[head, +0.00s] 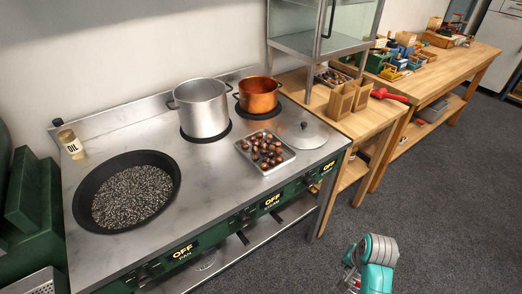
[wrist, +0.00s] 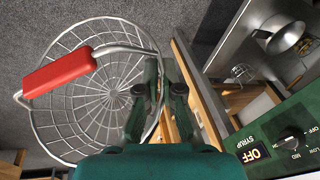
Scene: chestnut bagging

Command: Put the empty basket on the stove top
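The basket (wrist: 70,128) is a round wire basket with a red grip (wrist: 58,74) on its handle. It looks empty in the wrist view, with grey floor showing through its mesh. My gripper (wrist: 165,88) has its fingers on either side of the basket's right rim and appears shut on it. The contact is partly hidden by the fingers. The basket and my gripper are not visible in the head view. The stove top (head: 205,163) is bare metal in its middle, with a green front panel reading OFF.
On the stove are a black pan of dark grains (head: 128,192), a silver pot (head: 203,107), a copper pot (head: 258,95), a chestnut tray (head: 283,164) and a lid (head: 300,130). A wooden table (head: 385,118) adjoins the right side.

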